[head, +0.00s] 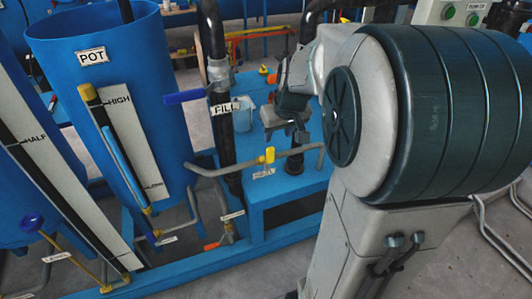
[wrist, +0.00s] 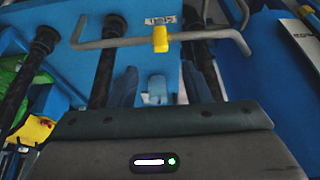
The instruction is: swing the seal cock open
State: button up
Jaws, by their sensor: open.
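A small yellow cock handle (head: 268,156) sits on a bent grey pipe (head: 225,170) over the blue bench. A white label, too small to read surely, lies below it; I take this to be the seal cock. The handle stands across the pipe. In the wrist view the yellow handle (wrist: 160,39) is near the top centre, beyond my fingertips. My gripper (wrist: 160,80) is open, with its two fingers apart and nothing held. In the head view my gripper (head: 299,134) is above and right of the handle, apart from it, partly hidden by my arm.
A blue tank marked POT (head: 95,50) and a black pipe marked FILL (head: 222,130) stand to the left. A blue-handled cock (head: 184,97) sticks out from the FILL pipe. A lower orange-handled cock (head: 212,246) is near the floor. A pale cup (head: 243,117) stands on the bench.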

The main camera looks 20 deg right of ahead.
aim_at(271, 151)
jog(key=b+x, duration=0.1)
jog(key=x, duration=1.2)
jog(key=shift+b, duration=0.3)
grip_shut()
jog(key=shift+f, duration=0.1)
